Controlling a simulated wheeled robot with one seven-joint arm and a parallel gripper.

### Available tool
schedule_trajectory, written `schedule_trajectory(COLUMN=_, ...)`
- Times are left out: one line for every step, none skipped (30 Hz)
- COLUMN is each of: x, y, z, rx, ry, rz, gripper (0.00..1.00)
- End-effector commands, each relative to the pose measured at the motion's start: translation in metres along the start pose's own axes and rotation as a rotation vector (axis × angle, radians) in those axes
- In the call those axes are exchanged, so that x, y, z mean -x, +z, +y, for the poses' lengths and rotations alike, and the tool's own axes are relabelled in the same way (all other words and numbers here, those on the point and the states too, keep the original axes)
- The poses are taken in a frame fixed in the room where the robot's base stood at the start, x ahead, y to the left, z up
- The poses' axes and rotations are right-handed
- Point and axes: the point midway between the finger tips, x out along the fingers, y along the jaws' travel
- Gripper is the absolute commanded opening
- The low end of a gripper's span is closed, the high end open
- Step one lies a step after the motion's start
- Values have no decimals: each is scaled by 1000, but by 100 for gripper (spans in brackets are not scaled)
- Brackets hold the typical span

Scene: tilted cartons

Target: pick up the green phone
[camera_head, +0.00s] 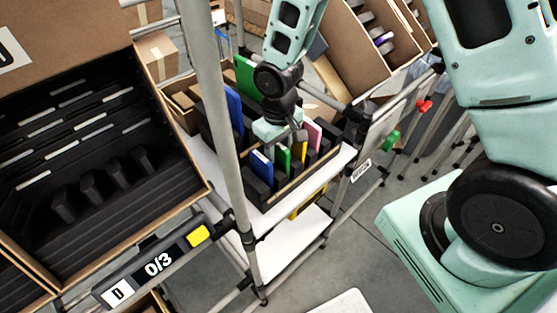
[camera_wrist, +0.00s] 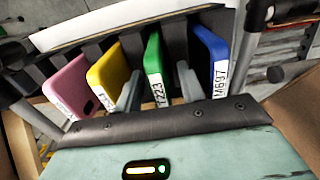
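The green phone (camera_wrist: 153,58) stands upright in a slotted black rack, between a yellow phone (camera_wrist: 108,72) and a blue phone (camera_wrist: 212,55). In the head view, the green phone (camera_head: 283,160) shows just below my gripper (camera_head: 283,137). In the wrist view my gripper (camera_wrist: 158,82) is open, with one grey finger on each side of the green phone's lower part as pictured. I cannot tell whether the fingers touch it. A white label with dark print shows on the phone's lower edge.
A pink phone (camera_wrist: 68,85) stands beyond the yellow one. The rack sits in a carton on a white shelf (camera_head: 340,158) with metal posts (camera_head: 215,100). A large carton (camera_head: 100,50) is at the left. Taller green (camera_head: 245,78) and blue (camera_head: 234,108) items stand behind.

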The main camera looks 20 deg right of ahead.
Motion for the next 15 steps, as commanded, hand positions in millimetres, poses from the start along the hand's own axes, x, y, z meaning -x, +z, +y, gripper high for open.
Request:
schedule_trajectory(x=-3, y=0, z=0, rx=1, ry=0, rz=-2, gripper=39)
schedule_trajectory(x=-4, y=0, z=0, rx=1, ry=0, rz=-1, gripper=39)
schedule_trajectory(x=-5, y=0, z=0, rx=0, ry=0, rz=-1, gripper=39)
schedule_trajectory(x=-6, y=0, z=0, rx=0, ry=0, rz=0, gripper=39)
schedule_trajectory(x=-6, y=0, z=0, rx=0, ry=0, rz=0, gripper=39)
schedule_trajectory(x=-6, y=0, z=0, rx=0, ry=0, rz=1, gripper=39)
schedule_trajectory(x=-6, y=0, z=0, rx=0, ry=0, rz=1, gripper=39)
schedule_trajectory(x=-6, y=0, z=0, rx=0, ry=0, rz=1, gripper=39)
schedule_trajectory(x=-6, y=0, z=0, rx=0, ry=0, rz=1, gripper=39)
schedule_trajectory(x=-6, y=0, z=0, rx=0, ry=0, rz=1, gripper=34)
schedule_trajectory(x=-6, y=0, z=0, rx=0, ry=0, rz=1, gripper=25)
schedule_trajectory(x=-6, y=0, z=0, rx=0, ry=0, rz=1, gripper=14)
schedule_trajectory(x=-6, y=0, z=0, rx=0, ry=0, rz=1, gripper=6)
schedule_trajectory(x=-6, y=0, z=0, rx=0, ry=0, rz=1, gripper=0)
schedule_trajectory(x=-6, y=0, z=0, rx=0, ry=0, rz=1, gripper=0)
